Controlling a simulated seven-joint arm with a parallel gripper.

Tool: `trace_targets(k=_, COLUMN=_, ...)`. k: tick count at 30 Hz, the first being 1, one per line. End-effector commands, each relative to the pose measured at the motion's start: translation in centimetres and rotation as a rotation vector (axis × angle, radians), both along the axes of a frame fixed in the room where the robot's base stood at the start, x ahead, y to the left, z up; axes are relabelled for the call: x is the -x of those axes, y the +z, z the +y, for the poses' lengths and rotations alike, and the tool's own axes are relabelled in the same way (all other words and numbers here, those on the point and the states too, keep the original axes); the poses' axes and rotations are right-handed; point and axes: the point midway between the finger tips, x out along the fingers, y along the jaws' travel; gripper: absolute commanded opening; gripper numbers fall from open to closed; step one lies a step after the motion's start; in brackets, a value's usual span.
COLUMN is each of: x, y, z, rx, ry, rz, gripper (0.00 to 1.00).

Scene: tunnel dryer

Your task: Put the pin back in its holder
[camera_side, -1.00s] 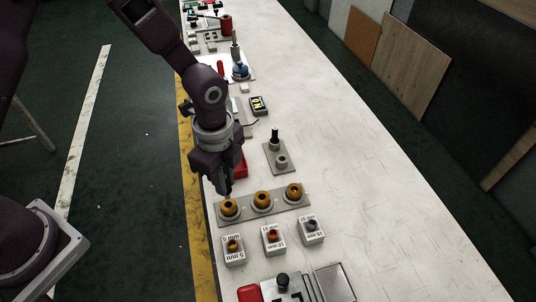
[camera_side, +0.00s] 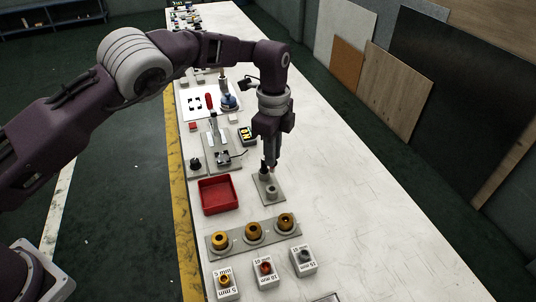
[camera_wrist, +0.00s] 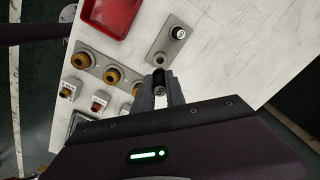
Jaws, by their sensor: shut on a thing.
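My gripper (camera_side: 269,164) points down over a grey plate (camera_side: 279,200) and is shut on the pin. In the wrist view the pin (camera_wrist: 159,88) shows as a short dark cylinder between the fingers (camera_wrist: 160,80); its lower end is hard to make out in the side view. The holder on the plate has a round grey socket (camera_wrist: 159,58) with an open dark hole, just ahead of the fingertips in the wrist view. It also shows below the gripper in the side view (camera_side: 272,191).
A red tray (camera_side: 218,195) lies left of the plate. A strip with three brass rings (camera_side: 253,233) and several labelled boxes (camera_side: 267,274) stand in front. Switches and tools stand farther back. The white table right of the plate is clear.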

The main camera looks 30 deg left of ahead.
Motion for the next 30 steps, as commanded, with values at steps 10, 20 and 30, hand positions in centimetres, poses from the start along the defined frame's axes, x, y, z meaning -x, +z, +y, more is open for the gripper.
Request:
trace_targets(k=10, x=0.0, y=-2.8, z=0.0, rx=0.002, ry=-0.001, rz=0.001, gripper=0.0)
trace_targets(k=20, x=0.0, y=-5.6, z=0.0, rx=0.001, ry=-0.002, rz=-0.001, gripper=0.0)
trace_targets(k=30, x=0.0, y=-5.8, z=0.0, rx=0.002, ry=-0.002, rz=-0.002, gripper=0.0)
